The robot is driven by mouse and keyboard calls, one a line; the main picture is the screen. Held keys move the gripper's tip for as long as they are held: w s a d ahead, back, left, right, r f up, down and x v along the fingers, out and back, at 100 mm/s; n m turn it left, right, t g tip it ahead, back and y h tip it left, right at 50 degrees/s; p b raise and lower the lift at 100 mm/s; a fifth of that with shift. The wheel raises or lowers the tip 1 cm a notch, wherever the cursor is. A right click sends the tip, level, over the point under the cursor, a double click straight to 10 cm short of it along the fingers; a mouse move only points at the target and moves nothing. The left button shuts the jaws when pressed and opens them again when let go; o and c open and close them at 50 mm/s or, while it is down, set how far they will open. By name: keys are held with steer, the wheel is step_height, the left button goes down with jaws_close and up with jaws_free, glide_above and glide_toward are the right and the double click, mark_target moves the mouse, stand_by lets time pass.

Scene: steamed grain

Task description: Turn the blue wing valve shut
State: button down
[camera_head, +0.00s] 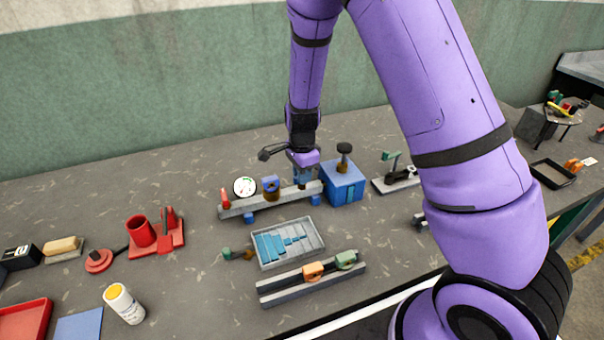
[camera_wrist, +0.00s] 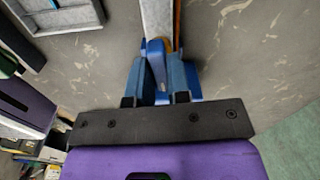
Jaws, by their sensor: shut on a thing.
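The blue wing valve (camera_wrist: 156,52) shows between my fingers in the wrist view, with a brass-coloured bit beside it. My gripper (camera_wrist: 160,70) is shut on its wing, one blue finger on each side. In the head view my gripper (camera_head: 302,183) points down at the right end of a grey rail (camera_head: 238,208). There the wing is mostly hidden by the fingers, and I cannot tell its turn angle.
On the rail stand a red fitting (camera_head: 225,199), a white round gauge (camera_head: 245,187) and a blue-and-brass fitting (camera_head: 270,188). A blue box (camera_head: 343,184) with a black knob stands close to the right of my gripper. A grey tray (camera_head: 290,262) lies in front.

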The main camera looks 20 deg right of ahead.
steer(key=n, duration=0.8)
steer(key=shift+n, duration=0.4)
steer(key=n, duration=0.4)
steer(key=shift+n, duration=1.8)
steer(key=c, duration=1.1)
jaws_free()
step_height(320, 180, up, 11)
steer(key=shift+f, duration=0.1)
